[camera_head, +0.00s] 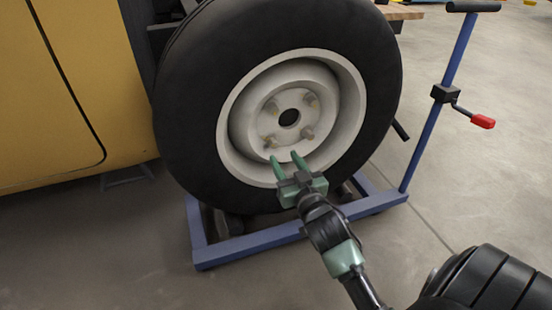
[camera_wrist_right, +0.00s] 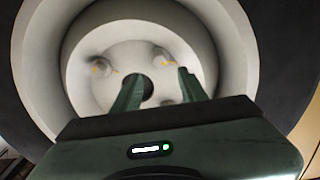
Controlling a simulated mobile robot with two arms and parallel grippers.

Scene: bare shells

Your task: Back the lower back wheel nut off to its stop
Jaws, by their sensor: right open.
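The wheel (camera_head: 180,130) has a black tyre and a pale rim. Several nuts surround its dark centre hole: two lower ones, left (camera_head: 270,141) and right (camera_head: 307,133), and upper ones (camera_head: 271,107). I cannot tell which lower nut is the back one. My right gripper (camera_head: 285,157) is open, its green fingers pointing up at the rim just below the lower nuts, with no nut seen gripped. In the wrist view its fingers (camera_wrist_right: 160,73) stand in front of the hub; two nuts with yellow marks (camera_wrist_right: 100,67) show, and part of the hub is hidden. My left gripper is out of view.
The wheel stands on a blue wheel dolly (camera_head: 255,242) with a tall blue post (camera_head: 428,140) and a red-handled crank (camera_head: 482,121) at right. A yellow vehicle body (camera_head: 60,100) stands at left. The concrete floor (camera_head: 110,260) is clear in front.

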